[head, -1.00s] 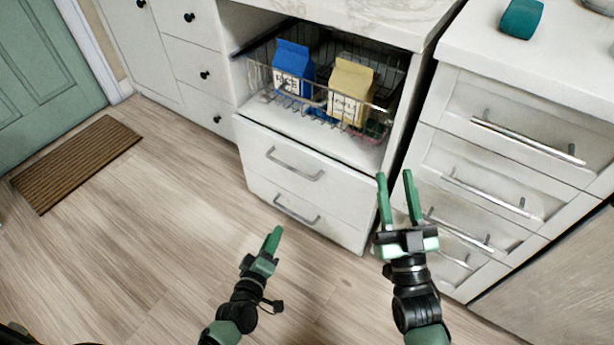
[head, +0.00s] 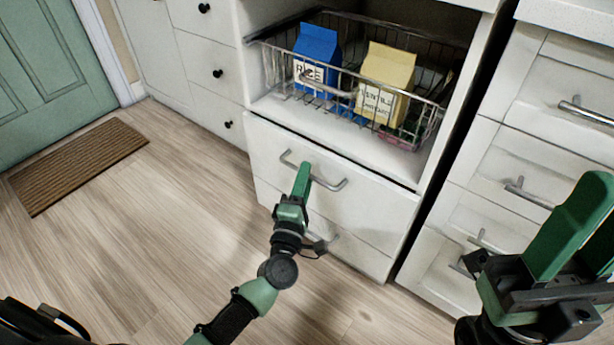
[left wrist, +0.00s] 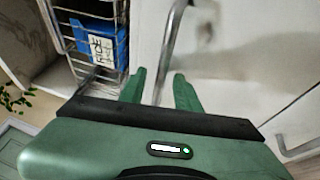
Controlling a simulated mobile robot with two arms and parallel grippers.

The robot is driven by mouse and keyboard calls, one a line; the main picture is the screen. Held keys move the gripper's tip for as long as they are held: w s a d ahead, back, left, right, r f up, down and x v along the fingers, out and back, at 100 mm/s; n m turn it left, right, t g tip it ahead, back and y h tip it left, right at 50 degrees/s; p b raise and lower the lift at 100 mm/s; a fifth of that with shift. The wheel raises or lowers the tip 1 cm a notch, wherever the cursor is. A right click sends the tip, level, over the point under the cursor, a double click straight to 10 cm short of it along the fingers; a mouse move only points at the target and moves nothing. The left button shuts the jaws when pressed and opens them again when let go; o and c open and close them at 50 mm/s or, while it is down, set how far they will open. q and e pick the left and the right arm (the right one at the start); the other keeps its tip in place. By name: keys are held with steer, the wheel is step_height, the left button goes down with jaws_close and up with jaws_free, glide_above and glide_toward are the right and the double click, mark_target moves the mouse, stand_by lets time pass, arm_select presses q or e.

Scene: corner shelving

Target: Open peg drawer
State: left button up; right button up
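Two white drawers sit below the wire-basket shelf; I cannot tell which is called the peg drawer. The upper drawer (head: 375,207) is shut, with a silver bar handle (head: 329,184). The lower drawer (head: 360,245) is also shut, its handle partly hidden by my left arm. My left gripper (head: 304,168) is at the upper handle. In the left wrist view its fingers (left wrist: 160,88) are apart, with the handle bar (left wrist: 172,40) running between them; firm contact is not visible. My right gripper (head: 585,215) is at the right edge, with no object visible in it.
A wire basket (head: 280,92) above holds a blue rice carton (head: 316,60) and a yellow carton (head: 385,85). A white drawer unit (head: 500,170) with bar handles stands at the right. Wood floor (head: 150,240) is clear in front; a brown mat (head: 80,163) lies left.

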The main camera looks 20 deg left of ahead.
arm_select(q)
steer(key=shift+w+r, duration=0.1)
steer(key=shift+w, duration=0.5)
steer(key=shift+c, duration=0.3)
jaws_close()
stand_by(0.8)
